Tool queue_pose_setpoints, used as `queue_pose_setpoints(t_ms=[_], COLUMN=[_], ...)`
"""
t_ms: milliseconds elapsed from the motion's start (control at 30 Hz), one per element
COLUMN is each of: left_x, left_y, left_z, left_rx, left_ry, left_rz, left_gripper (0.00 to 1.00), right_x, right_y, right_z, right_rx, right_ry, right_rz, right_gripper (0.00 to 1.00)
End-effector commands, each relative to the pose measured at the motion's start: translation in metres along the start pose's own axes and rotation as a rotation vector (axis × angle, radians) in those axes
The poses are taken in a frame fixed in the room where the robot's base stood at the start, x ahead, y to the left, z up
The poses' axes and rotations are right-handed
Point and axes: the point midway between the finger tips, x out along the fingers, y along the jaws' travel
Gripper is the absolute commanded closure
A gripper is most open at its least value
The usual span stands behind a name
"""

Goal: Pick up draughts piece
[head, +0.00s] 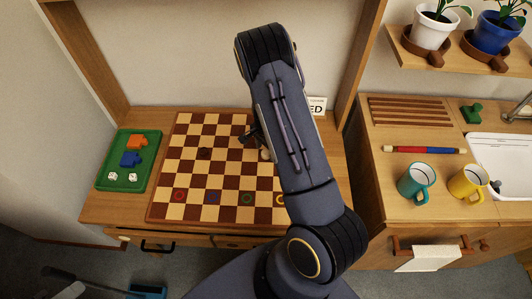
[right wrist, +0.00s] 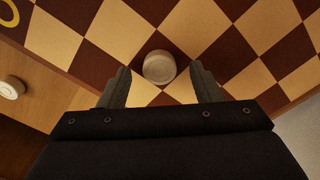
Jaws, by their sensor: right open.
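A pale round draughts piece (right wrist: 159,67) lies on the chequered board, between the two fingers of my right gripper (right wrist: 160,74) in the right wrist view. The fingers are open, one on each side, with a visible gap to the piece. In the head view my right gripper (head: 252,138) is over the right part of the board (head: 166,212), partly hidden by my arm. A pale piece (head: 265,155) shows just beside it. My left gripper is not in view.
A green tray (head: 104,183) with orange and blue pieces and dice stands left of the board. To the right, a counter holds a teal mug (head: 416,183), a yellow mug (head: 468,182) and a red-blue rod (head: 424,150). My right arm hides the board's right side.

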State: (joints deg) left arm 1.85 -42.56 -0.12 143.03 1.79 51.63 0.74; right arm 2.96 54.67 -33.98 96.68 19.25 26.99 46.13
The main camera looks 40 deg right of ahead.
Motion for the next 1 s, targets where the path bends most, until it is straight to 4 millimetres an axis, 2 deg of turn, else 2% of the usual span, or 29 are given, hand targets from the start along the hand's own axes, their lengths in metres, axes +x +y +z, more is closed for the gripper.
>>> queue_pose_setpoints(t_ms=[100, 333, 700, 1000], left_x=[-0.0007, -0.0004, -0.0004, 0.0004], left_y=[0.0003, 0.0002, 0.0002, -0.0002], left_z=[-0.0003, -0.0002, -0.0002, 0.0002], left_rx=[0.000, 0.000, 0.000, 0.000], left_ry=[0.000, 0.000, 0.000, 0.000], left_rz=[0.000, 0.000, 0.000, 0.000], left_gripper=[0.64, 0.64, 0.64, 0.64], right_x=[0.0088, 0.0094, 0.0091, 0.0063], right_y=[0.0004, -0.0002, -0.0001, -0.0004], right_z=[-0.0002, 0.0001, 0.0001, -0.0001], right_rx=[0.000, 0.000, 0.000, -0.001], right_ry=[0.000, -0.001, -0.001, 0.000], right_rz=[0.000, -0.001, -0.001, -0.002], right_gripper=[0.41, 0.43, 0.89, 0.89])
